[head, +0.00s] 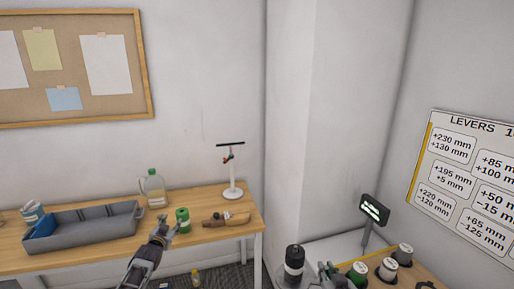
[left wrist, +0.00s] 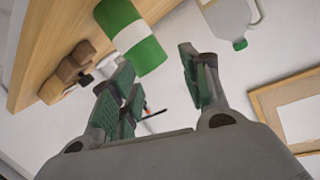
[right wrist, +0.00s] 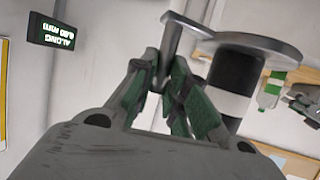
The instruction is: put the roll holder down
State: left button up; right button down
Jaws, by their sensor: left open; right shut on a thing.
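My right gripper (right wrist: 163,80) is shut on a grey post of what looks like the roll holder (right wrist: 245,42). The holder has a flat grey disc, with a black cylinder with a white band (right wrist: 232,85) against it. In the head view the black cylinder (head: 293,265) is upright, left of my right gripper (head: 325,273), at the bottom edge; the disc's underside and any contact below are hidden. My left gripper (head: 163,230) is open and empty, close to a green roll with a white band (head: 183,220) on the wooden table; the roll also shows in the left wrist view (left wrist: 130,35).
The wooden table (head: 70,262) holds a grey tray (head: 100,226), a jug (head: 153,190), a brown wooden object (head: 226,219) and a white stand (head: 232,178). A wall corner separates the two work areas.

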pick_arm(q)
jog(key=s+d+f+g, duration=0.2)
jog(key=s+f, duration=0.7)
jog(key=f, duration=0.4)
jog(key=s+d+f+g, duration=0.1)
jog(key=s+f+g, duration=0.2)
jog(key=s+f, duration=0.8)
jog(key=s+d+f+g, duration=0.2)
jog(key=s+f, duration=0.5)
jog(key=f, duration=0.9)
jog(key=s+d+f+g, duration=0.2)
jog(key=s+f, duration=0.4)
jog(key=s, duration=0.9)
jog(key=s+d+f+g, duration=0.2)
jog(key=s+f, duration=0.4)
jog(key=s, duration=1)
jog(key=s+d+f+g+h, duration=0.1)
jog(key=s+f, duration=0.5)
jog(key=s, duration=0.9)
jog(key=d+g, duration=0.1)
jog(key=g, duration=0.1)
jog(key=shift+s+d+n+g, duration=0.3)
jog(key=shift+f, duration=0.1)
